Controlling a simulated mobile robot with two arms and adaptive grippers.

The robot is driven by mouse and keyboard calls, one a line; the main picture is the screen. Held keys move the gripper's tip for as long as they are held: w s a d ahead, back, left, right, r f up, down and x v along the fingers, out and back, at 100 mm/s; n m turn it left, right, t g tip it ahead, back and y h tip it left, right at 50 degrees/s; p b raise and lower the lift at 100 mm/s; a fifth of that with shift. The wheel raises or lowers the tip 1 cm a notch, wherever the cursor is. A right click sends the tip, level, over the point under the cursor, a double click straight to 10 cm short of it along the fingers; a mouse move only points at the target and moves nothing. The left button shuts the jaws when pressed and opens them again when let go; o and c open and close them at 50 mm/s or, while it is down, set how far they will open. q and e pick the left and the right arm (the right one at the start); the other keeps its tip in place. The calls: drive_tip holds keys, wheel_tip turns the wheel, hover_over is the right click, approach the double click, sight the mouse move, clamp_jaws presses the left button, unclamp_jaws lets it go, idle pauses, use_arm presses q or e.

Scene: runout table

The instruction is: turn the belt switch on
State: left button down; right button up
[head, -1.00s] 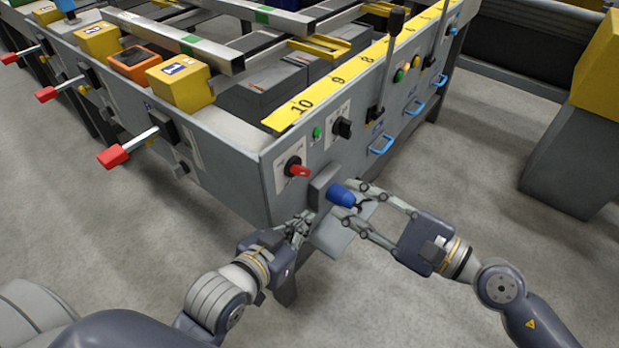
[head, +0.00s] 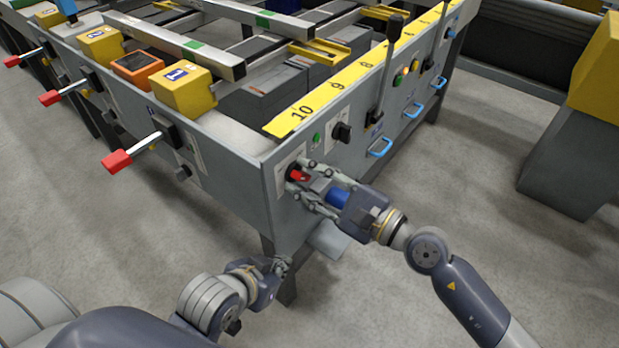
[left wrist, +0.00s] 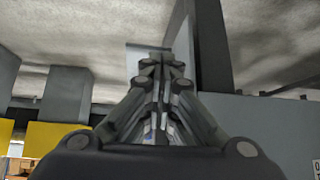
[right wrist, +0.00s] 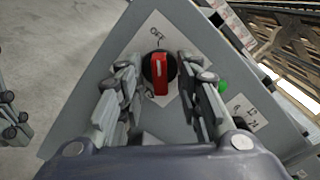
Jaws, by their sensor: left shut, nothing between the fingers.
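A rotary switch with a red handle (head: 298,175) sits on a white plate near the corner of the grey table's panel. In the right wrist view its red handle (right wrist: 160,76) stands upright on a black round base. My right gripper (head: 303,176) is open, its fingers on either side of the red handle with visible gaps; it also shows in the right wrist view (right wrist: 163,80). A black knob (head: 341,132) is farther along the panel. Which is the belt switch is not readable. My left gripper (head: 283,264) is shut and empty, low by the table leg; its fingers meet in the left wrist view (left wrist: 162,70).
A green lamp (head: 316,138), a black lever (head: 382,85) and blue handles (head: 380,147) are along the panel. A red-tipped lever (head: 118,160) juts from the left side. The floor in front is clear.

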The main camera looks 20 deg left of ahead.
clamp_jaws()
